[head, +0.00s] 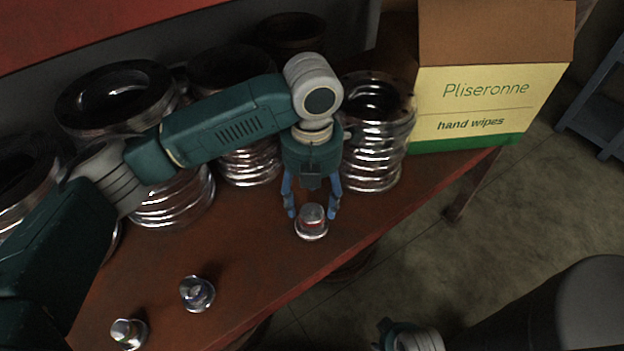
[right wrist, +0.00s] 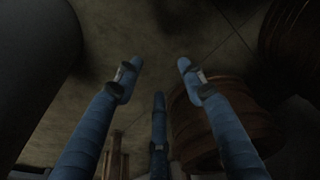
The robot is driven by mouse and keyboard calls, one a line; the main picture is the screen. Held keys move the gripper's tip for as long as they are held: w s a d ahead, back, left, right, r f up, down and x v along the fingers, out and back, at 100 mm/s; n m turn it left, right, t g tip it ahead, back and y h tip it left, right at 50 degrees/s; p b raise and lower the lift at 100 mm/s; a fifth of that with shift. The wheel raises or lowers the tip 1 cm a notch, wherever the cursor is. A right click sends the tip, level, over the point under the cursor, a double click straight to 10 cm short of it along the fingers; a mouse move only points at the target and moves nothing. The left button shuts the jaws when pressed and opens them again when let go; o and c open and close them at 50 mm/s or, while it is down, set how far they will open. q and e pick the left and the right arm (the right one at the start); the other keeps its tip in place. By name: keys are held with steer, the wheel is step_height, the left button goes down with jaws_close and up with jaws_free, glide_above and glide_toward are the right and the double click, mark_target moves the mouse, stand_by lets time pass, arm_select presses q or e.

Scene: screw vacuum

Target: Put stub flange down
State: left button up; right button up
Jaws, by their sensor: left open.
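A small shiny metal stub flange (head: 311,224) stands upright on the red-brown table (head: 262,262) near its front edge. My left gripper (head: 312,208) is directly over it, pointing down, with its blue fingers spread on either side. The fingers look apart from the flange, but the rear finger contact is hidden. Two similar stub flanges stand nearer on the table, one in the middle (head: 197,293) and one at the lower left (head: 128,333). In the right wrist view my right gripper (right wrist: 158,75) has its three blue fingers spread and empty, with the floor behind.
Large metal bellows (head: 377,150) and other flanged bellows (head: 150,205) line the back of the table. A hand wipes box (head: 475,110) stands at the table's right end. Bare table lies between the small flanges. Floor (head: 480,240) shows beyond the front edge.

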mark_target(312, 213)
arm_select(q)
step_height(312, 213, up, 6)
steer(key=shift+f+p, duration=0.2)
steer(key=shift+p, duration=0.15)
arm_select(e)
steer(key=s+f, duration=0.1)
steer(key=f, duration=0.2)
steer(key=shift+s+d+f, duration=0.1)
steer(key=shift+s, duration=0.3)
